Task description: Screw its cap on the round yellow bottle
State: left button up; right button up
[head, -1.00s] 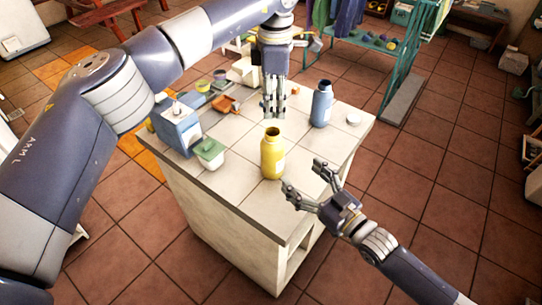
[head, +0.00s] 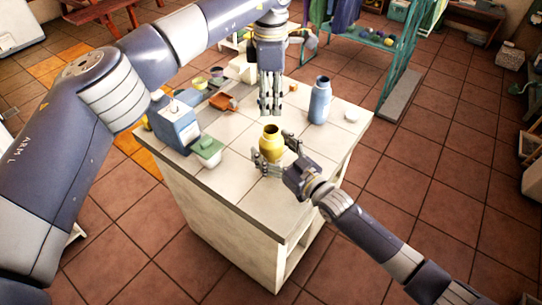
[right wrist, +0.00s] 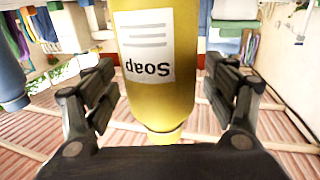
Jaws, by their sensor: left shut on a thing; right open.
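The round yellow bottle (head: 271,142) stands upright and open-mouthed on the tiled counter, its neck bare. In the right wrist view the bottle (right wrist: 158,75) shows a white "Soap" label, upside down. My right gripper (head: 277,156) is open, with its fingers on either side of the bottle; in the right wrist view, gaps show between the fingers and the bottle. My left gripper (head: 270,108) points down above and slightly behind the bottle mouth. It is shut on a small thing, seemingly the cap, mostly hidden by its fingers.
A blue bottle (head: 320,102) and a white round lid (head: 352,115) stand at the counter's right. A blue box (head: 174,125), a green-lidded container (head: 207,150) and an orange item (head: 223,102) stand at the left. The counter's front is clear.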

aim_at(271, 114)
jog(key=shift+c, duration=0.6)
jog(key=c, duration=1.5)
pick_arm(q)
jog(key=shift+f, duration=2.45)
jog(key=shift+f, duration=0.1)
jog(key=shift+f, duration=0.8)
jog(key=shift+f, duration=0.55)
